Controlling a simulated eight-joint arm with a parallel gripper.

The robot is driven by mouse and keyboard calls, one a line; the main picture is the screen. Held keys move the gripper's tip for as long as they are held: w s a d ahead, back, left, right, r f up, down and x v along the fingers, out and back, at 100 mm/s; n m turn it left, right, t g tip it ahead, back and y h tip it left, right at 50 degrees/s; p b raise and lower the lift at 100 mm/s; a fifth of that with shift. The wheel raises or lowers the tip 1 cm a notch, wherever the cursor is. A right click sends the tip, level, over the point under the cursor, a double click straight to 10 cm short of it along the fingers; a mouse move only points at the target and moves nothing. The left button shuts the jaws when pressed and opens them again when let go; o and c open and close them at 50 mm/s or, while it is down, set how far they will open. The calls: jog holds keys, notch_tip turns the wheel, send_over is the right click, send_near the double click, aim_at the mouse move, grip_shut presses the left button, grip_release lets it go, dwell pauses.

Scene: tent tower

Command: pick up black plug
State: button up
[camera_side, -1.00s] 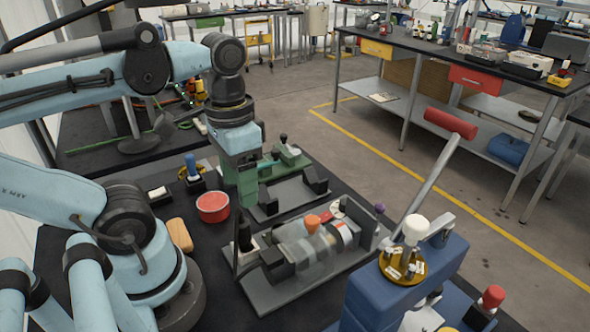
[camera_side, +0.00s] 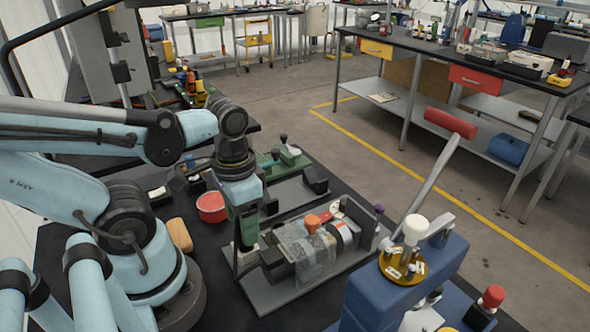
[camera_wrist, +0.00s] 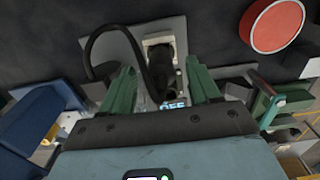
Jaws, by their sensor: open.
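The black plug (camera_wrist: 163,62) stands upright in the wrist view, in a pale socket (camera_wrist: 158,40) on a grey plate. A black cable loops from it to the left. My gripper (camera_wrist: 163,82) is open, its green fingers on either side of the plug with visible gaps. In the side view my gripper (camera_side: 247,228) points down over the near left end of the grey base plate (camera_side: 275,297), where its finger and the arm hide most of the plug. I cannot tell whether either finger touches it.
A clear-covered device with an orange knob (camera_side: 312,223) stands right of my gripper. A red round container (camera_side: 211,207) is to its left, and it also shows in the wrist view (camera_wrist: 272,25). A blue machine (camera_side: 372,297) stands at the front right.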

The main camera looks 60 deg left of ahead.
jog(key=shift+f, duration=1.5)
jog(key=c, duration=1.1)
jog(key=shift+r, duration=0.15)
jog(key=shift+r, duration=4.5)
jog(key=shift+w+r, duration=0.1)
jog(key=shift+r, duration=0.2)
jog(key=shift+w+a+r, duration=0.1)
jog(key=shift+w, duration=0.2)
jog(key=w, duration=0.6)
jog(key=shift+w+f, duration=0.35)
jog(key=shift+f, duration=0.1)
